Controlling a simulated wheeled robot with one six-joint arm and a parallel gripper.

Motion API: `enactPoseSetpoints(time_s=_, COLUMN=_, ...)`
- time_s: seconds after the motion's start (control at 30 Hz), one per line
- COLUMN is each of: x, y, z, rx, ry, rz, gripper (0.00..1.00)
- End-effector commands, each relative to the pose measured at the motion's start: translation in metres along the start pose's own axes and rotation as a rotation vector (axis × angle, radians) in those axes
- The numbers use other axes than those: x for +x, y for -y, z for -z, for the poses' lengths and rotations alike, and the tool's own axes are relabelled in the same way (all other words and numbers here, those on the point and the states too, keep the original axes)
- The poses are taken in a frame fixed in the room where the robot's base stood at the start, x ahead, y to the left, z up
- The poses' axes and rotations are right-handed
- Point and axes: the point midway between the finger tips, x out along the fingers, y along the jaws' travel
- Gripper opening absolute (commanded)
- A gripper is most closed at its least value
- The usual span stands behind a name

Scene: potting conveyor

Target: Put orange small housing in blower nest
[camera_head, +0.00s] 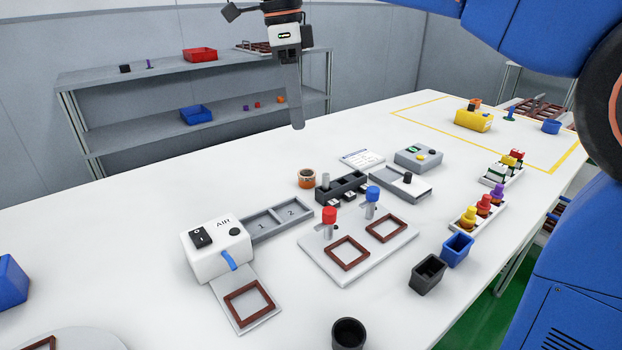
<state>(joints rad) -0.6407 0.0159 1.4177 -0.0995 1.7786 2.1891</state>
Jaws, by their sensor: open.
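A small round orange piece with a dark top (306,179), which looks like the orange small housing, stands on the white table behind the grey two-slot tray. The blower is a white box marked AIR (214,250) with a blue nozzle. Its nest, a brown square frame (269,298) on a grey plate, lies in front of it and looks empty. My gripper (298,125) hangs above the far side of the table, behind and apart from the orange piece. It is seen edge-on, open, with nothing visible in it.
The grey two-slot tray (249,224) adjoins the blower. A white plate (322,272) with two brown frames and red and blue knobs stands right of it. Black (426,279) and blue (457,251) square cups and a round black cup (348,334) stand in front. The table's left part is mostly clear.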

Motion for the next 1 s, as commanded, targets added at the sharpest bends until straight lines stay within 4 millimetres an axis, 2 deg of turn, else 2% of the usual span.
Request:
enactPoseSetpoints(time_s=0.1, x=0.022, y=-0.001, z=0.001, rx=0.000, ry=-0.002, rz=-0.003, gripper=0.52)
enactPoseSetpoints(time_s=0.4, x=0.073, y=0.000, z=0.001, rx=0.001, ry=-0.001, rz=-0.002, gripper=0.52)
enactPoseSetpoints(time_s=0.73, x=0.096, y=0.000, z=0.001, rx=0.000, ry=-0.001, rz=-0.002, gripper=0.52)
enactPoseSetpoints(time_s=1.0, x=0.132, y=0.002, z=0.000, rx=0.000, ry=-0.001, rz=-0.002, gripper=0.52)
